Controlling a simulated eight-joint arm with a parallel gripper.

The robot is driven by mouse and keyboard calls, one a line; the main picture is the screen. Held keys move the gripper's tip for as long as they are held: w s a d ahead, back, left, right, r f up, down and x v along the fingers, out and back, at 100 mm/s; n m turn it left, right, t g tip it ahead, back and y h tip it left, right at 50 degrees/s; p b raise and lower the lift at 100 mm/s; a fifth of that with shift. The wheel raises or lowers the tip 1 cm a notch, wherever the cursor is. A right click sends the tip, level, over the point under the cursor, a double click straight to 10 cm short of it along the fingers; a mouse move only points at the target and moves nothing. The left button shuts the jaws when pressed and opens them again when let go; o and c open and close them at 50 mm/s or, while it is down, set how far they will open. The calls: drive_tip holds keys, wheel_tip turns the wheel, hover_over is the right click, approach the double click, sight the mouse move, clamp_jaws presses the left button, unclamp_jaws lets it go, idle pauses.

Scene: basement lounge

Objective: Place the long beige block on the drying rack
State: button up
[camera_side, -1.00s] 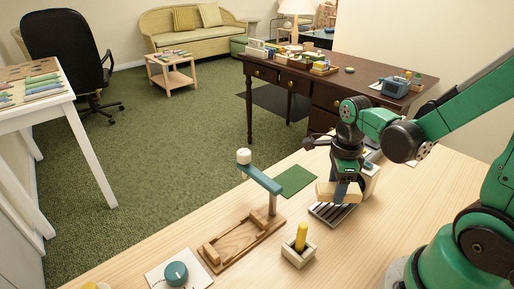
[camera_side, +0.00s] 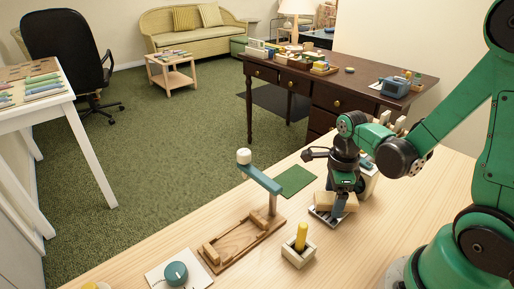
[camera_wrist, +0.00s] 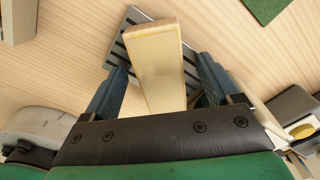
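The long beige block (camera_side: 350,203) lies across the metal drying rack (camera_side: 319,215) in the side view, tilted a little. In the wrist view the block (camera_wrist: 157,62) runs lengthwise between my fingers, over the dark slots of the rack (camera_wrist: 118,50). My gripper (camera_side: 338,207) points down over the rack. In the wrist view its blue fingers (camera_wrist: 162,88) stand apart, with a gap on each side of the block. The block's near end is hidden by the gripper body.
A green mat (camera_side: 295,180) lies left of the rack. A wooden stand with a teal arm (camera_side: 262,180), a small box with a yellow peg (camera_side: 300,252) and a teal dial (camera_side: 176,273) are further left. A grey-white device (camera_side: 369,178) stands close behind my gripper.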

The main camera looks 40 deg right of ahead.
drive_tip(key=shift+r, duration=0.1)
wheel_tip(320, 180, up, 12)
drive_tip(key=n+t, duration=0.6)
drive_tip(key=n, duration=1.6)
hover_over(321, 201)
drive_tip(key=w+a, duration=0.2)
drive_tip(key=a, duration=0.1)
drive_tip(key=n, duration=0.2)
drive_tip(key=a+n+t, duration=0.1)
drive_tip(key=n, duration=0.2)
drive_tip(key=shift+a, duration=0.15)
